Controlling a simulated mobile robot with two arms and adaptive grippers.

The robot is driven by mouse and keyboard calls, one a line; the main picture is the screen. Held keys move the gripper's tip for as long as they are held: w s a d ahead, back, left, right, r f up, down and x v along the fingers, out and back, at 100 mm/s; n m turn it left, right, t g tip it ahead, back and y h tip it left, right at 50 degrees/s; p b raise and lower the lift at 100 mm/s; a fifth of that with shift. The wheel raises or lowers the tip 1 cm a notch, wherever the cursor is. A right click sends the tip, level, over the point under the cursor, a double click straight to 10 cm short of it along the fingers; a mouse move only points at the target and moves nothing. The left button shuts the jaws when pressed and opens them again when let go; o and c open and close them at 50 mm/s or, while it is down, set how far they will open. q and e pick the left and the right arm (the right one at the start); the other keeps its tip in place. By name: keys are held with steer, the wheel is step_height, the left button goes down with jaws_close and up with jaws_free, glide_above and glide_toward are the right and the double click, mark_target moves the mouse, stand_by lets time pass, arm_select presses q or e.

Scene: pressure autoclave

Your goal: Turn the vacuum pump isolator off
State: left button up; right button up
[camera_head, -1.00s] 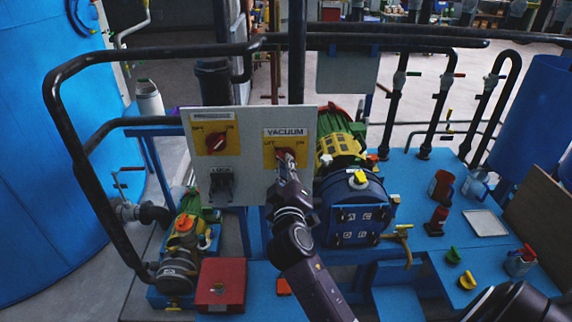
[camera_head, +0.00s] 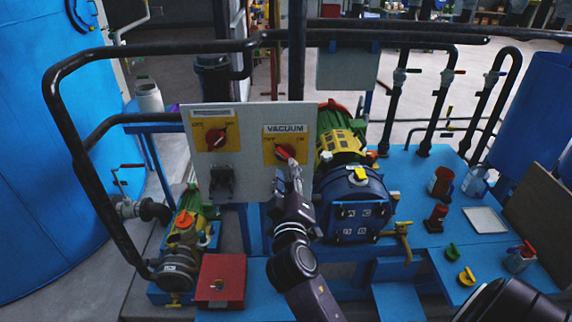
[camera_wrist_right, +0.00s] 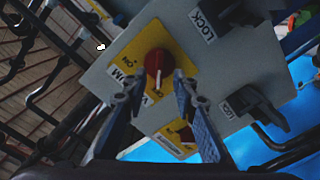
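The vacuum isolator is a red knob (camera_head: 286,152) on a yellow plate labelled VACUUM, on the right of a grey panel (camera_head: 245,185). It looks slanted from upper left to lower right, its lower end partly covered by my gripper. My right gripper (camera_head: 292,168) is just below and in front of it. In the right wrist view the red knob (camera_wrist_right: 157,62) lies beyond the fingertips of the right gripper (camera_wrist_right: 153,92), which are spread apart with nothing between them. I cannot tell whether a fingertip touches the knob.
A second red knob (camera_head: 216,138) on yellow is on the panel's left, with a black lock lever (camera_head: 222,182) below it. A dark pipe rail (camera_head: 75,130) runs around the panel. A blue pump (camera_head: 355,200) stands close to its right and a red box (camera_head: 221,280) below.

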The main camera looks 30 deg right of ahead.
steer(key=shift+v, duration=1.3)
